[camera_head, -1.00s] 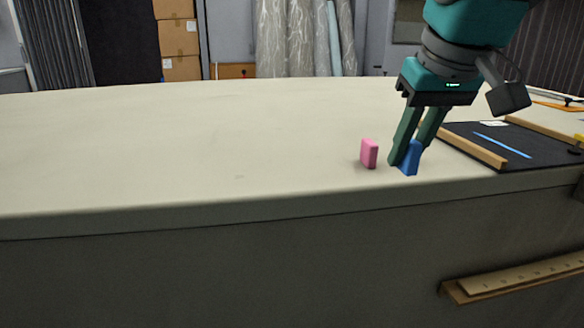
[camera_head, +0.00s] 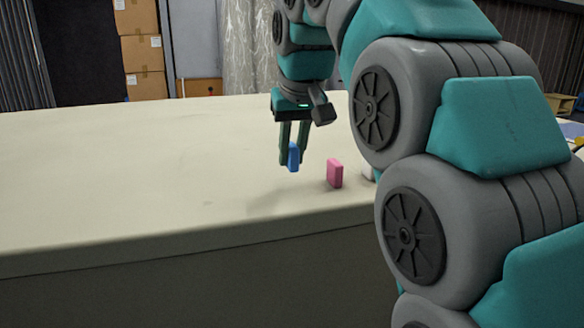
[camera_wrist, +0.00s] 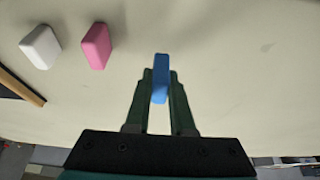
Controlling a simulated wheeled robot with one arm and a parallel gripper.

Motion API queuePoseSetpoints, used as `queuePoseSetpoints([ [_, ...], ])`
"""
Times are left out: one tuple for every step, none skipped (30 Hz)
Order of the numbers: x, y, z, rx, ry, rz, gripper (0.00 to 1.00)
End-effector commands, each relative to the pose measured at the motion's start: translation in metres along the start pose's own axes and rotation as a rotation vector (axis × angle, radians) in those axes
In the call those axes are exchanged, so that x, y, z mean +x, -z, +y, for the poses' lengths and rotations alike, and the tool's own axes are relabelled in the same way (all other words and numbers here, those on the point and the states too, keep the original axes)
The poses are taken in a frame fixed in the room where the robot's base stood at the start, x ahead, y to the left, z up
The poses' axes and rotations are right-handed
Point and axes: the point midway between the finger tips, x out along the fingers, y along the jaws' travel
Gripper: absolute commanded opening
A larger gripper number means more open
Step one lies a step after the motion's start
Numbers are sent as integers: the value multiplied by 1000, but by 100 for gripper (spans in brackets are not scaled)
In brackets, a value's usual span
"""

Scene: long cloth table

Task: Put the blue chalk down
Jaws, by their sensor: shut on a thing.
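The blue chalk (camera_head: 293,158) is a small upright block held between the fingers of my gripper (camera_head: 291,150). In the head view it hangs near the table top, to the left of the pink chalk; a faint shadow lies below and to its left. The wrist view shows the blue chalk (camera_wrist: 161,78) between the two green fingertips of my gripper (camera_wrist: 160,90). My gripper is shut on it. Whether its lower end touches the cloth is hard to tell.
A pink block (camera_head: 335,173) stands on the cloth table (camera_head: 120,180); it also shows in the wrist view (camera_wrist: 96,46). A white block (camera_wrist: 41,46) stands beside it, mostly hidden by my arm in the head view. The table's left side is clear.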

Motion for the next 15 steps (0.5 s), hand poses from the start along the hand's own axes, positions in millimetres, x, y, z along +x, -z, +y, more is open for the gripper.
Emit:
queuePoseSetpoints([
  [1, 0, 0, 0, 0, 0, 0],
  [2, -1, 0, 0, 0, 0, 0],
  [3, -2, 0, 0, 0, -1, 0],
  [5, -3, 0, 0, 0, -2, 0],
  [7, -4, 0, 0, 0, -5, 0],
  [11, -6, 0, 0, 0, -8, 0],
  [13, -7, 0, 0, 0, -8, 0],
  [15, -8, 0, 0, 0, -7, 0],
  [18, -8, 0, 0, 1, -4, 0],
  [21, -10, 0, 0, 1, -5, 0],
  [24, -11, 0, 0, 1, -7, 0],
  [28, -13, 0, 1, 1, -8, 0],
  [29, -14, 0, 0, 1, -7, 0],
  [30, -14, 0, 0, 1, -4, 0],
  [31, -14, 0, 0, 1, -2, 0],
])
